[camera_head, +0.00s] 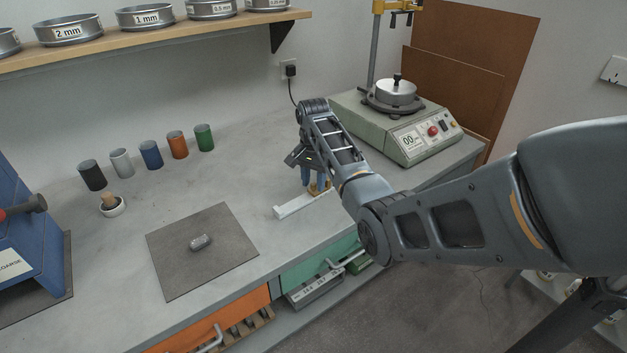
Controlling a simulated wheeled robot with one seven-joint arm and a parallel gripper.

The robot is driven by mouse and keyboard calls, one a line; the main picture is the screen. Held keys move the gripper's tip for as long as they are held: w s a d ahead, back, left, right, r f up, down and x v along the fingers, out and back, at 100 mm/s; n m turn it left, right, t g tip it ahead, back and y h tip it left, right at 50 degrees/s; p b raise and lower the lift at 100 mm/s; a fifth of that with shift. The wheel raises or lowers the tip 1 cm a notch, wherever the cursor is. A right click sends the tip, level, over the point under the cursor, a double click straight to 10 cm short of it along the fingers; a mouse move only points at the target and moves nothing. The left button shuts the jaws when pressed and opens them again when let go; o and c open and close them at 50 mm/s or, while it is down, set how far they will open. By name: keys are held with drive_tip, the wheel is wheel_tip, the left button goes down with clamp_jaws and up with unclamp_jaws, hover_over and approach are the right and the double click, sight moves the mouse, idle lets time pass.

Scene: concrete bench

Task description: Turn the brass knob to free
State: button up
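The brass knob (316,188) shows as a small yellow patch on the bench, partly hidden by my gripper and arm. It is next to a pale bar (296,206) that lies near the bench's front edge. My gripper (312,184) points down with its blue fingers right at the knob. The view is too small and blocked to tell whether the fingers touch the knob or are closed on it. No marking for "free" can be read, and the knob's turn angle cannot be told.
A green-grey machine (400,125) with a metal pot stands behind right. A dark mat (180,262) with a grey lump (201,242) lies left. Several coloured cylinders and a small mortar (112,207) stand farther left. A green drawer (318,268) and orange drawer (213,322) are below.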

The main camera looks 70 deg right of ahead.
sight(313, 183)
drive_tip(key=shift+o, duration=0.3)
drive_tip(key=shift+r+b, duration=0.45)
drive_tip(key=shift+r, duration=3.5)
